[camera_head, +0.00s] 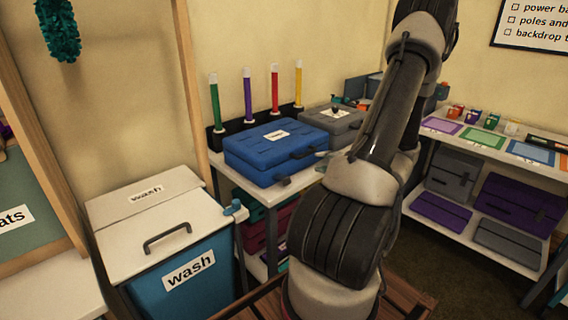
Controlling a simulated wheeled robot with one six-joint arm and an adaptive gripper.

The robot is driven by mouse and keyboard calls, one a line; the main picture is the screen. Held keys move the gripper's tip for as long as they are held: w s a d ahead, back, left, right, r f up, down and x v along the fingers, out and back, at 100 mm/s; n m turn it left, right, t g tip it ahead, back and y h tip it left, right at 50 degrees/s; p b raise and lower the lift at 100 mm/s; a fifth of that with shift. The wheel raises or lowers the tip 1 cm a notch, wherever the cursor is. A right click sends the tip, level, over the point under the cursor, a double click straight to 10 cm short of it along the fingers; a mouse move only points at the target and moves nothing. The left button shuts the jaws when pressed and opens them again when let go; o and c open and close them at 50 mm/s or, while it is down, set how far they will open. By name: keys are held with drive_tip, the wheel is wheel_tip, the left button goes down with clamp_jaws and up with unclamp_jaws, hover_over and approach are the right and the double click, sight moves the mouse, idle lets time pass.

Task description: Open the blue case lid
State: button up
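The blue case (262,151) lies flat on a white-topped table left of my arm. Its lid looks shut, with a small white label on top that is too small to read. Dark handle or latch parts show at its front and right edges. My arm rises from the bottom middle and leaves the picture at the top. My gripper is out of the picture, so its state and its place relative to the case are hidden.
A grey case (338,127) sits behind the blue case, partly behind my arm. Several upright coloured tubes (247,95) stand along the wall behind. A blue wash bin (205,285) with a white lid stands front left. A shelf (470,139) with cases stands at right.

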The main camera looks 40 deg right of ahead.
sight(310, 153)
drive_tip(key=shift+n+t+h, duration=0.3)
drive_tip(key=shift+n+t, duration=0.1)
drive_tip(key=shift+n, duration=0.5)
drive_tip(key=x, duration=0.5)
drive_tip(key=d+r+x, duration=0.1)
drive_tip(key=x, duration=0.2)
drive_tip(key=shift+w, duration=0.45)
clamp_jaws()
